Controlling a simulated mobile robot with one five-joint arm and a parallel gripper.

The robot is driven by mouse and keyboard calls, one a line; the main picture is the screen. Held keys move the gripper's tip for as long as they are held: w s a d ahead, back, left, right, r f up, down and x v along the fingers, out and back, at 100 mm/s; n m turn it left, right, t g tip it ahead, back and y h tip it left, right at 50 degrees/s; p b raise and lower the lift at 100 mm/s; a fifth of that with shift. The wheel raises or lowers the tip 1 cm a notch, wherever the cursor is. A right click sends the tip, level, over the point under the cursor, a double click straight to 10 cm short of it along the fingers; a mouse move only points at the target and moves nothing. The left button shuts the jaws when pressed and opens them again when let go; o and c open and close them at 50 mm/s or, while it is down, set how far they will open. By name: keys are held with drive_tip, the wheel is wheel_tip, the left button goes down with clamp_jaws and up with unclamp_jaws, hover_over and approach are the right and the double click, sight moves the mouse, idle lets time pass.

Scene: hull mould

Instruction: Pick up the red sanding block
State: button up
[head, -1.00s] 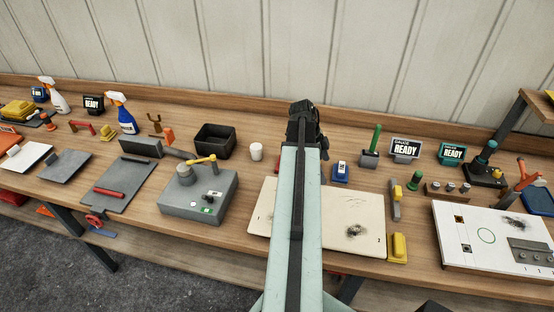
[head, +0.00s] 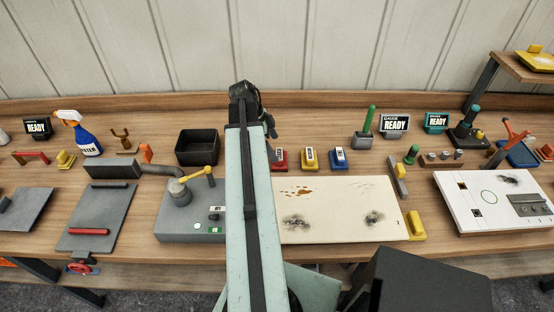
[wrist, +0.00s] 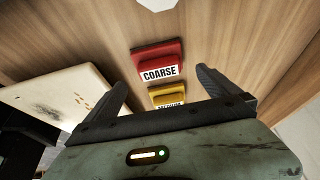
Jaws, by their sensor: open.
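A yellow block (wrist: 176,97) lies nearer, partly hidden by the gripper body. In the head view my gripper is at the arm's end; its fingers are hard to make out.
The yellow block (head: 310,159) and a blue block (head: 339,159) stand in a row right of the red one. The stained cream panel (head: 340,193) lies in front. A black bin (head: 198,148) and a grey machine (head: 180,222) are left of my arm.

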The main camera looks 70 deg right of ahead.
sight(278, 154)
drive_tip(key=b+x, duration=0.5)
drive_tip(key=x, duration=0.2)
drive_tip(key=shift+w+a+f+b, duration=0.1)
drive_tip(key=shift+a+b, duration=0.05)
drive_tip(key=shift+b, duration=0.2)
drive_tip(key=shift+c, duration=0.3)
drive_tip(key=c, duration=1.3)
drive_tip(key=shift+o, duration=0.2)
wheel_tip(278, 154, up, 11)
drive_tip(key=p, duration=1)
drive_tip(key=shift+f+p, duration=0.2)
drive_tip(key=shift+p, duration=0.1)
drive_tip(key=shift+f, duration=0.1)
